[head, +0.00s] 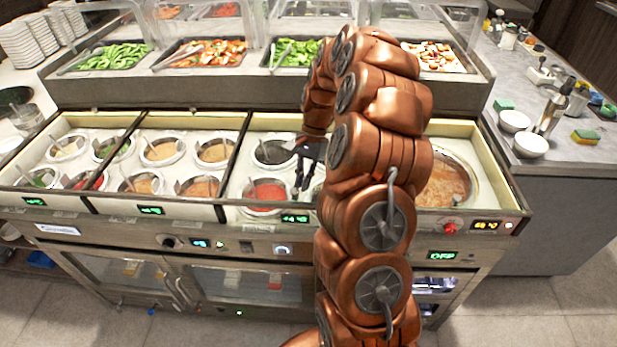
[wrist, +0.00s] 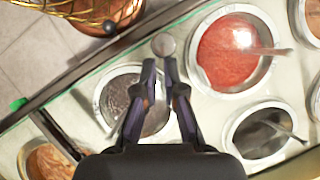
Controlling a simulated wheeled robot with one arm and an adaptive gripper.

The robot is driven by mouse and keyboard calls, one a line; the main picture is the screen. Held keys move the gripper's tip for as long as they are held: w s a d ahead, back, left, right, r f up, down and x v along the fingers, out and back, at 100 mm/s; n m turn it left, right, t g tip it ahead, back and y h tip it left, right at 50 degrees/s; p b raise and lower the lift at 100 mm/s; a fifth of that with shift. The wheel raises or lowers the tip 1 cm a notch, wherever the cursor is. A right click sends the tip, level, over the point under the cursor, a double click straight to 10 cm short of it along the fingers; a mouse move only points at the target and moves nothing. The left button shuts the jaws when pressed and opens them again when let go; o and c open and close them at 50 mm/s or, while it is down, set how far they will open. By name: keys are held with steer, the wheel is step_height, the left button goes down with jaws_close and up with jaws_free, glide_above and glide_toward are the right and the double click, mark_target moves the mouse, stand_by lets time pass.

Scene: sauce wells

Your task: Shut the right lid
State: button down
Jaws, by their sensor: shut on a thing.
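My gripper (head: 299,184) is over the right part of the sauce counter in the head view, beside the red sauce well (head: 267,196). In the wrist view its fingers (wrist: 161,64) are close together, with a small grey round knob (wrist: 163,45) at their tips. I cannot tell what the knob belongs to. A dark sauce well (wrist: 122,90) lies under the fingers and is partly hidden by them. The right lid cannot be clearly made out. My arm covers much of the right side of the counter in the head view.
Several open wells with spoons fill the left of the counter. A large brown pot (head: 445,182) is right of my arm. Food trays (head: 205,53) stand on a raised shelf behind. White bowls (head: 530,144) sit on the right side counter. The floor in front is clear.

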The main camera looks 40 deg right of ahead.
steer(key=shift+w+f, duration=0.2)
steer(key=shift+f, duration=0.05)
steer(key=shift+w+d+r, duration=0.15)
steer(key=shift+w+d, duration=0.05)
steer(key=d, duration=0.3)
steer(key=shift+w+d+b, duration=0.35)
steer(key=shift+w+b, duration=0.05)
steer(key=b+v, duration=0.1)
steer(key=v, duration=0.5)
steer(key=shift+a+b, duration=0.15)
steer(key=shift+b, duration=0.15)
steer(key=shift+p+v, duration=0.4)
steer(key=shift+v, duration=1.5)
steer(key=shift+a, duration=0.15)
